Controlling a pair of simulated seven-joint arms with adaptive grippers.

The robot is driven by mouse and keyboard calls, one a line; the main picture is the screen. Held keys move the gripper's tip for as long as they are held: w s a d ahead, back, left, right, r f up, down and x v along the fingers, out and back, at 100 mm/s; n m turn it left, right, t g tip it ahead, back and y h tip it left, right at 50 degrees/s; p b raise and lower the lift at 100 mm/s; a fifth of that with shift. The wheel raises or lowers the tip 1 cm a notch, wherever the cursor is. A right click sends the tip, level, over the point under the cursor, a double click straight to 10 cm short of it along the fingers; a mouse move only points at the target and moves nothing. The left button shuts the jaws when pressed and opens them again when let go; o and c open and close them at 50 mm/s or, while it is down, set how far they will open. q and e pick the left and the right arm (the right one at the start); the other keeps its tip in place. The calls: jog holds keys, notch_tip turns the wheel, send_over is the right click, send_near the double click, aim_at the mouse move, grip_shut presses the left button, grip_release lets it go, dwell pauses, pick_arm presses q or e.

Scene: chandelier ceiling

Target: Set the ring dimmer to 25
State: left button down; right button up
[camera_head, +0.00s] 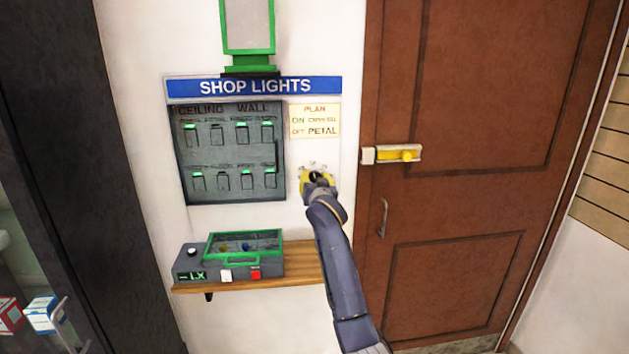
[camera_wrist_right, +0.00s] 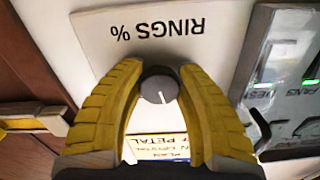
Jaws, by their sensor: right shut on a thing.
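The ring dimmer is a round dark grey knob (camera_wrist_right: 159,86) with a white pointer line, on a pale plate (camera_wrist_right: 155,32) marked "RINGS %". The lettering is upside down in the right wrist view. The pointer line points down and slightly right in that picture. No scale numbers are readable there. My right gripper (camera_wrist_right: 160,80) has its yellow fingers closed on the knob, one on each side. In the head view the right gripper (camera_head: 315,177) is at the wall right of the switch panel and hides most of the dimmer. My left gripper is not in view.
The grey switch panel (camera_head: 230,153) under the blue "SHOP LIGHTS" sign (camera_head: 254,87) is left of the gripper. A note card (camera_head: 314,121) is above it. A shelf (camera_head: 305,265) holding a grey box (camera_head: 222,264) is below left. A brown door (camera_head: 465,220) with a yellow latch (camera_head: 400,155) is right.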

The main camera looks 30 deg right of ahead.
jog(key=n, duration=0.3)
jog(key=shift+d+n, duration=0.1)
jog(key=shift+n, duration=2.3)
jog(key=o, duration=1.2)
jog(key=shift+v, duration=6)
jog(key=shift+r, duration=0.1)
